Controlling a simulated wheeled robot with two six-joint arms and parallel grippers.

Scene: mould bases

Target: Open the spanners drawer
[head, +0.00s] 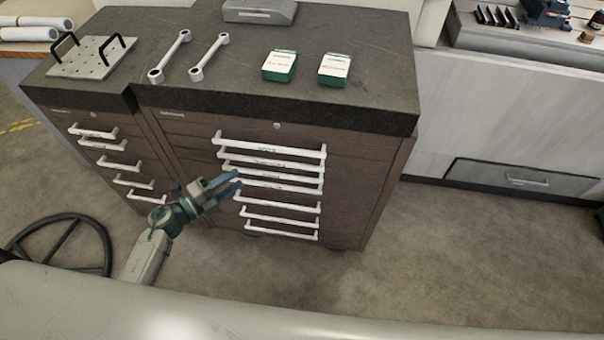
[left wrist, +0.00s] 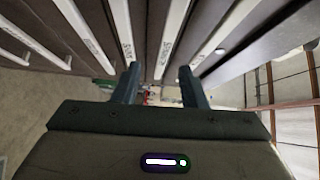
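The brown tool cabinet (head: 345,160) has a right-hand stack of several closed drawers with long white bar handles. Their labels are too small to read in the head view, so I cannot tell which is the spanners drawer. My left gripper (head: 236,182) is in front of the middle handles of this stack, near their left ends. In the left wrist view its two fingers (left wrist: 160,82) are apart, with a labelled white handle (left wrist: 171,38) lined up between them; contact cannot be judged. My right gripper is not in view.
On the cabinet's dark top lie two spanners (head: 208,58), two green-and-white boxes (head: 334,69) and a perforated plate (head: 92,58) with black handles. A narrower drawer stack (head: 119,164) stands left. Open floor (head: 470,260) lies right.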

